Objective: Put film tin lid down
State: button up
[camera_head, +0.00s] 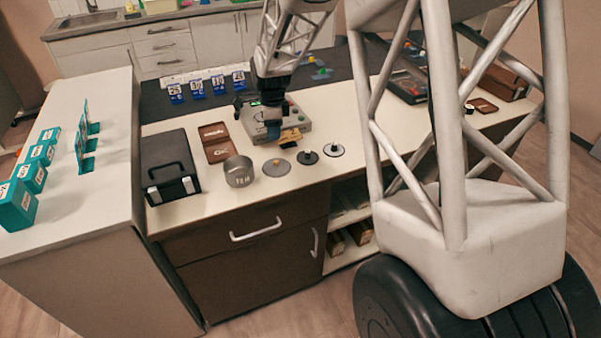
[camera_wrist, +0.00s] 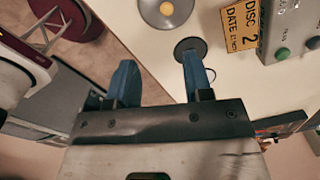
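The round metal film tin (camera_head: 240,178), marked FILM, stands near the front edge of the counter in the head view. A flat grey disc with an orange-yellow centre, seemingly the tin's lid (camera_head: 277,167), lies on the counter just right of the tin. It also shows at the top of the wrist view (camera_wrist: 150,14). My gripper (camera_head: 273,132) is behind the disc, over the front of a grey device. In the wrist view my gripper (camera_wrist: 158,75) has its two blue fingers apart with nothing between them. The disc lies beyond the fingertips, not touching them.
A dark disc (camera_head: 307,158) and a pale disc with a black hub (camera_head: 334,150) lie to the right. The grey device (camera_head: 296,122) has a yellow DISC 2 label (camera_wrist: 243,25) by it.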

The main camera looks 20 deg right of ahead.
jog(key=s+a+r+n, duration=0.3)
jog(key=s+r+n, duration=0.3)
jog(key=s+r, duration=0.4)
jog(key=s+a+r+n+t, duration=0.1)
jog(key=s+n, duration=0.6)
jog(key=s, duration=0.8)
jog(key=s+a+r+n+t, duration=0.1)
jog(key=s+a+r+n, duration=0.2)
jog(key=s+n, duration=0.5)
jog(key=s, duration=0.8)
jog(key=shift+a+r+n, duration=0.25)
jog(key=shift+a+n, duration=0.05)
jog(key=shift+a, duration=0.1)
